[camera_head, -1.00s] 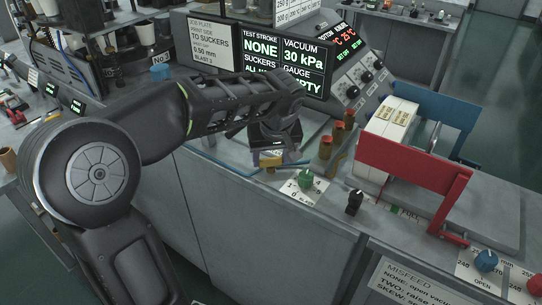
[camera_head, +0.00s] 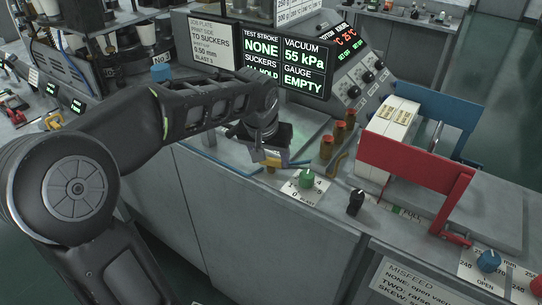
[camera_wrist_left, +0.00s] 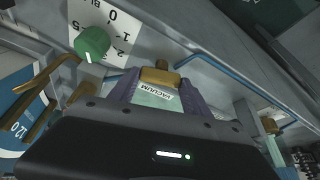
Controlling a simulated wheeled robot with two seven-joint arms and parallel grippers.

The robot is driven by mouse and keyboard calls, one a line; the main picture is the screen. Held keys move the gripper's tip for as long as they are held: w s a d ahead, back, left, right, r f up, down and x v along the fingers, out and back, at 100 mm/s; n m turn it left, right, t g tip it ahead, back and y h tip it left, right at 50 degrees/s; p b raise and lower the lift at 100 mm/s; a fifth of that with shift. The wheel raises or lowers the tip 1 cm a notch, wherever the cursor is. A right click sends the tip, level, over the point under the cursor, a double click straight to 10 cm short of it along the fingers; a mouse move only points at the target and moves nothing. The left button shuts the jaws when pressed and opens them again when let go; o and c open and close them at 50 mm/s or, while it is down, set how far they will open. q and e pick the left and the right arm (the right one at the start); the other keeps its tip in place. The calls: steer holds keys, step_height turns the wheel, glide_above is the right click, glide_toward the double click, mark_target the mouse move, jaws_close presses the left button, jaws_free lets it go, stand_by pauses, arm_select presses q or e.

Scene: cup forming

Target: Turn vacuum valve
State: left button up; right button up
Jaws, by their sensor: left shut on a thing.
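The vacuum valve is a small brass piece (camera_wrist_left: 160,77) with a white VACUUM label (camera_wrist_left: 157,95) next to it, seen in the left wrist view. My left gripper (camera_wrist_left: 158,90) has its two purple-grey fingers on either side of the valve and is shut on it. In the head view the left gripper (camera_head: 270,158) points down at the machine's front edge, and it mostly hides the valve. The display (camera_head: 303,62) reads vacuum 55 kPa, test stroke NONE, suckers ALL HOLD and gauge EMPTY. My right gripper is not in view.
A green blast knob (camera_head: 306,180) on a white dial plate stands just right of the gripper. Beyond it are a black knob (camera_head: 356,202), red-topped brass posts (camera_head: 338,135) and a red bracket (camera_head: 415,165). Blue tubing (camera_wrist_left: 225,75) runs close by the valve.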

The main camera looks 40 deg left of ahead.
arm_select(q)
steer(key=shift+a+m+h, duration=0.1)
steer(key=shift+m+h, duration=0.6)
steer(key=shift+m, duration=1)
steer(key=o, duration=1.4)
steer(key=shift+c, duration=0.2)
steer(key=v, duration=0.7)
steer(key=shift+s+r, duration=0.2)
steer(key=shift+r, duration=0.15)
